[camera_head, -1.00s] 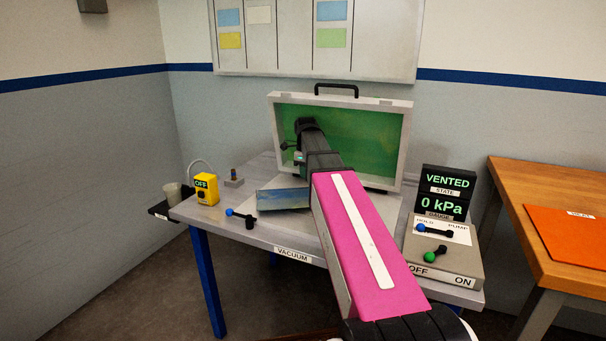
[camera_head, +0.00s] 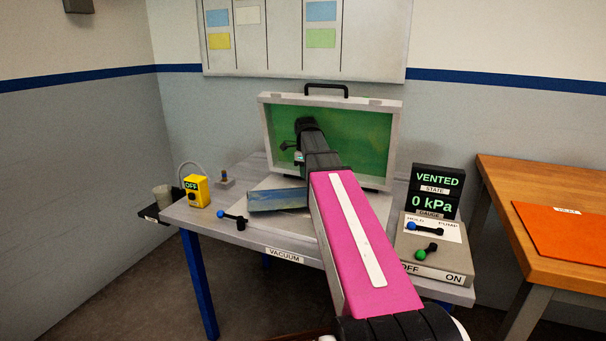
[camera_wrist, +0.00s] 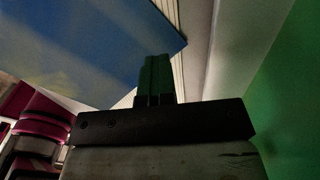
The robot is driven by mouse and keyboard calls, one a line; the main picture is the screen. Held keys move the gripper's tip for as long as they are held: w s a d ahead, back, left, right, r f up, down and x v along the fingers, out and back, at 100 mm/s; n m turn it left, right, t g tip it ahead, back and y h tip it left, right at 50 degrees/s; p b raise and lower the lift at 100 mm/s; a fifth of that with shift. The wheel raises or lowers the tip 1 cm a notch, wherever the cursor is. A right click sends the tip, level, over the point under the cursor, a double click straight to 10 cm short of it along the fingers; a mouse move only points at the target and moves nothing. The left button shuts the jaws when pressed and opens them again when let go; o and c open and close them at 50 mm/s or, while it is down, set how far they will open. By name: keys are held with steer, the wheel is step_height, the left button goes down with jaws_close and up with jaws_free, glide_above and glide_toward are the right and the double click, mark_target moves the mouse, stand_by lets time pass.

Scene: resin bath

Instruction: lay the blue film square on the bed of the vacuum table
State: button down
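The blue film square (camera_head: 276,200) shows left of my arm in the head view, over the front left of the pale bed (camera_head: 246,188) of the vacuum table; whether it touches the bed is hard to tell. In the wrist view the film (camera_wrist: 80,45) fills the upper left, its edge running to the fingertips. My gripper (camera_wrist: 155,62) looks shut on that edge, the fingers close together; in the head view my arm hides them. The vacuum table's lid (camera_head: 385,150) stands open behind, green inside.
A blue-knobbed lever (camera_head: 230,216) and a yellow switch box (camera_head: 196,191) reading OFF are on the left. On the right are a display (camera_head: 436,192) reading VENTED and 0 kPa, and a control box (camera_head: 438,262). A wooden table (camera_head: 500,205) bears an orange mat (camera_head: 565,235).

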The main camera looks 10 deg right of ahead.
steer(key=shift+s+d, duration=0.15)
steer(key=shift+d, duration=0.85)
steer(key=shift+s+d, duration=0.15)
steer(key=shift+d, duration=0.8)
steer(key=shift+d, duration=0.2)
